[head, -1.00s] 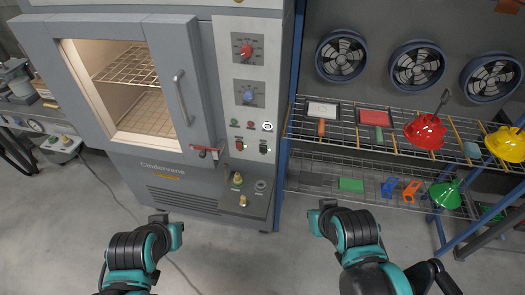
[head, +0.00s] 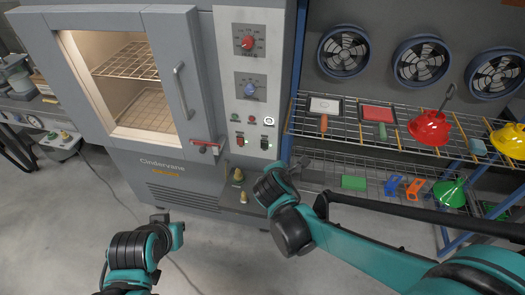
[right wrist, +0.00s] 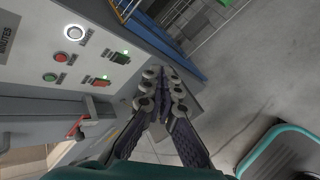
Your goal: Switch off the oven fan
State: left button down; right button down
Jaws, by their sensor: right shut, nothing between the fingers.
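The grey oven (head: 163,150) has a light control panel with a red dial (head: 247,43) above a blue dial (head: 249,90). Below are small round buttons, one white and lit (head: 268,121). Under them are a red switch (head: 240,139) and a green switch (head: 264,143); their labels are too small to read. The right wrist view shows the green switch (right wrist: 120,57) and red switch (right wrist: 100,82), with small green lights beside them. My right gripper (head: 300,165) is shut and empty, below and right of the switches, apart from them. My left gripper (head: 160,218) hangs low before the oven; its fingers are unclear.
The oven door (head: 172,75) has a vertical handle, with a red-handled latch (head: 205,146) at lower right. A ledge (head: 233,207) with knobs juts out below the panel. Open floor lies in front.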

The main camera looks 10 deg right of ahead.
jog(key=w+a+f+n+t, duration=0.1)
jog(key=w+a+f+n, duration=0.1)
jog(key=n, duration=0.4)
jog(key=w+a+f+n+t+b, duration=0.1)
jog(key=w+a+f+n+t, duration=0.1)
jog(key=a, duration=0.5)
jog(key=w+f+n, duration=0.1)
jog(key=w+n, duration=0.1)
jog(key=n, duration=0.1)
jog(key=shift+f+n+h, duration=0.25)
jog(key=shift+n+h, duration=0.05)
jog(key=shift+n, duration=0.1)
jog(key=b, duration=0.3)
send_near(264, 145)
notch_tip(264, 145, down, 3)
jog(key=w, duration=0.2)
jog(key=w+d+b, duration=0.1)
jog(key=w, duration=0.1)
jog(key=shift+w+d, duration=0.2)
jog(key=shift+d, duration=0.1)
jog(key=shift+w+d+r, duration=0.1)
jog(key=shift+w, duration=0.4)
